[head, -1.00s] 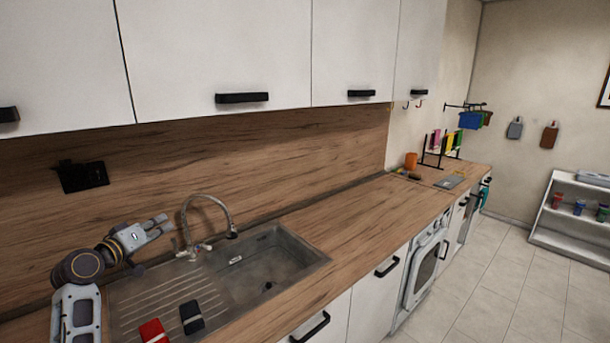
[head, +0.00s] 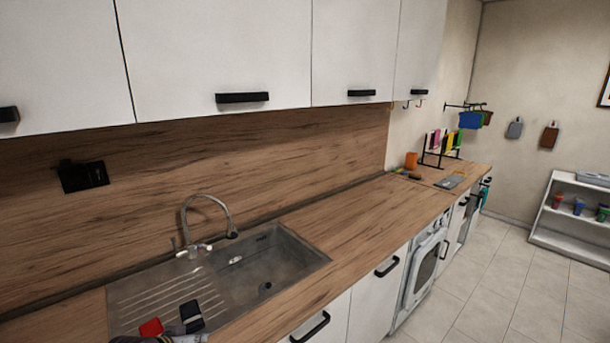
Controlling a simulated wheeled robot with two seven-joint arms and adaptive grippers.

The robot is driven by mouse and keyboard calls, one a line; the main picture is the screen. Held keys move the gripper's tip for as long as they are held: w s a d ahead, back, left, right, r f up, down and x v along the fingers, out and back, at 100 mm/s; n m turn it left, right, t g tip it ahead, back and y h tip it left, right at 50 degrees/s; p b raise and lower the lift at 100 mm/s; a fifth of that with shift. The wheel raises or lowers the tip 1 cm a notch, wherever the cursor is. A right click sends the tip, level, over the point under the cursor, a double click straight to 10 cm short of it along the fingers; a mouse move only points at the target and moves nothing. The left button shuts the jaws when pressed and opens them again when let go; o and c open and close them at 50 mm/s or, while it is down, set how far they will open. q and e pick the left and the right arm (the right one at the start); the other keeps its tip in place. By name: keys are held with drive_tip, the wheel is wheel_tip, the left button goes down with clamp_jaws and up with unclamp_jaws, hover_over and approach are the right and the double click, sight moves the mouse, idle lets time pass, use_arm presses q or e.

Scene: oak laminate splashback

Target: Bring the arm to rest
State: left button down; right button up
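My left gripper (head: 195,338) shows only in part at the bottom edge of the head view, in front of the sink's drainboard. My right gripper is not in view.
The steel sink (head: 225,262) with its curved tap (head: 205,200) is set in the wooden counter (head: 345,228). The counter is clear to the right of the sink. An orange cup (head: 411,160) and a rack (head: 441,148) stand at its far end. White cabinets hang above.

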use_arm(q)
drive_tip(key=s+d+f+m+g+y, duration=0.1)
drive_tip(key=s+d+f+g, duration=0.15)
drive_tip(key=s, duration=0.65)
drive_tip(key=s+d+f+m+g+y, duration=0.15)
drive_tip(key=s+f, duration=0.25)
drive_tip(key=s, duration=0.5)
wheel_tip(320, 180, down, 39)
drive_tip(key=s+g+b, duration=0.2)
drive_tip(key=b, duration=0.3)
drive_tip(key=s+a+f+b, duration=0.2)
drive_tip(key=s+f, duration=0.9)
drive_tip(key=f, duration=0.1)
drive_tip(key=s+a+f+b, duration=0.3)
drive_tip(key=s+f, duration=0.8)
drive_tip(key=f, duration=0.1)
drive_tip(key=shift+a+g, duration=0.15)
drive_tip(key=shift+g, duration=0.25)
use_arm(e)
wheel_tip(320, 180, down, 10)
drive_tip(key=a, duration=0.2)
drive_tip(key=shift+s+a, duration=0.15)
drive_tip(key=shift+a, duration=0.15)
